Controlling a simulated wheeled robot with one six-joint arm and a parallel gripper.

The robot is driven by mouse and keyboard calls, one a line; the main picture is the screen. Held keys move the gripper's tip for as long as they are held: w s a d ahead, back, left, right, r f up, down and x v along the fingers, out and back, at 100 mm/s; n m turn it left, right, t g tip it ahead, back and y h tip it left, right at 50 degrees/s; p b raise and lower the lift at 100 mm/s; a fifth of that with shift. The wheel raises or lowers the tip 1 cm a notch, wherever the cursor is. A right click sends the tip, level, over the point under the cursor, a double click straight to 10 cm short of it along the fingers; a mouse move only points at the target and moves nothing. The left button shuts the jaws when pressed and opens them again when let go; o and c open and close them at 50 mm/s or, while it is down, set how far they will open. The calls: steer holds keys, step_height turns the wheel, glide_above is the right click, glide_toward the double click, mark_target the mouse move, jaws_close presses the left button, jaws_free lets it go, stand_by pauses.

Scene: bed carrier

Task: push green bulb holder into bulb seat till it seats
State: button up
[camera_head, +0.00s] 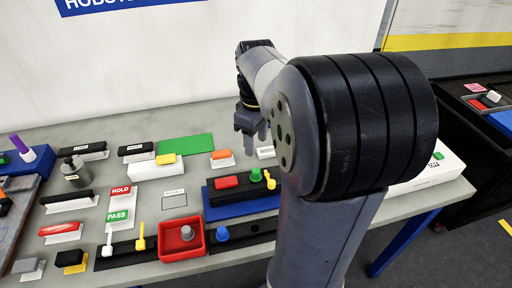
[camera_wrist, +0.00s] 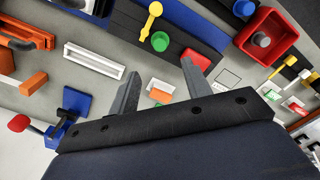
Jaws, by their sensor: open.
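The green bulb holder (camera_head: 255,174) is a small green round piece on a dark block (camera_head: 243,193) with a blue base, between a red block and a yellow lever. It also shows in the wrist view (camera_wrist: 160,41), above the gap between my fingers. The bulb seat appears to be under it in the dark block, hidden by the holder. I cannot tell how deep the holder sits. My gripper (camera_head: 256,145) hangs above the table behind that block. In the wrist view my gripper (camera_wrist: 160,84) is open with nothing between its fingers.
A red block (camera_head: 227,182) and a yellow lever (camera_head: 269,180) flank the green holder closely. In front are a red tray (camera_head: 180,250) with a grey knob and a blue knob (camera_head: 222,233). An orange block (camera_head: 221,154) stands behind. Bare table shows around the outlined label card (camera_head: 174,200).

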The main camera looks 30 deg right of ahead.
mark_target(256, 170)
steer(key=shift+c, duration=0.6)
steer(key=shift+m, duration=0.4)
steer(key=shift+c, duration=1.4)
steer(key=m, duration=0.1)
steer(key=m+p, duration=0.1)
steer(key=m, duration=0.1)
steer(key=m+p, duration=0.1)
steer(key=m, duration=0.1)
steer(key=shift+w+f, duration=0.1)
steer(key=shift+f, duration=0.2)
steer(key=c, duration=0.6)
steer(key=m+p, duration=0.1)
steer(key=m, duration=0.4)
steer(key=shift+f+p, duration=0.35)
steer(key=shift+p, duration=0.05)
jaws_close()
steer(key=m, duration=0.2)
steer(key=f+m+p, duration=0.1)
steer(key=m, duration=0.2)
steer(key=shift+f+m, duration=0.15)
steer(key=shift+m, duration=0.15)
step_height(256, 170, down, 6)
steer(key=b, duration=0.4)
steer(key=shift+b, duration=0.4)
